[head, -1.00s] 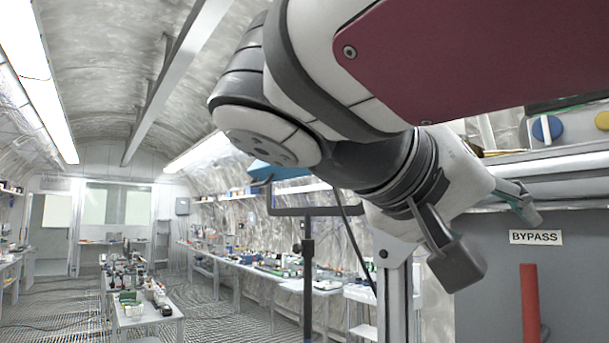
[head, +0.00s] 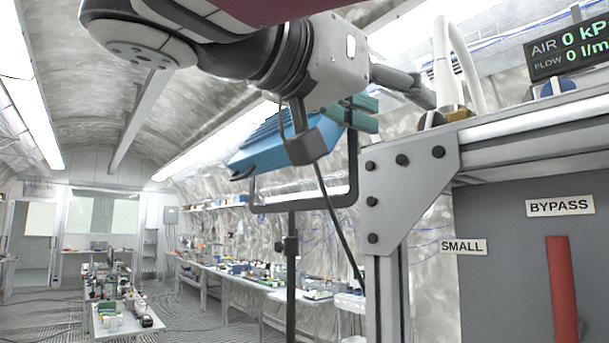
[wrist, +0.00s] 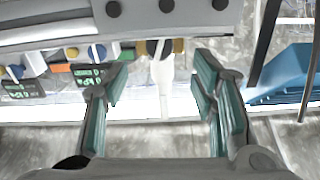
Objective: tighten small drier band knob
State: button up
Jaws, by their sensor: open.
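My gripper (head: 392,100) is open and empty, its teal-padded fingers close to the top left corner of the grey panel's frame. In the wrist view my gripper's fingers (wrist: 162,76) stand apart on either side of a white hose (wrist: 162,90). A brass fitting with dark round ends (wrist: 152,47) sits just beyond the fingertips; it also shows in the head view (head: 459,114), right of the fingers. I cannot tell whether it is the small drier band knob. A "SMALL" label (head: 463,247) is on the panel's left edge. No knob shows clearly tied to that label.
A bolted corner plate (head: 405,180) and steel post are below my gripper. A blue device (head: 275,150) on a stand is behind the arm. A red pipe (head: 562,290), "BYPASS" label (head: 560,207), a blue knob (head: 555,87) and a display (head: 572,48) are right.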

aim_at(430, 125)
jog(key=p+x, duration=0.1)
jog(key=x, duration=0.7)
jog(key=shift+w+d, duration=0.1)
jog(key=shift+d, duration=0.15)
jog(key=c, duration=1.1)
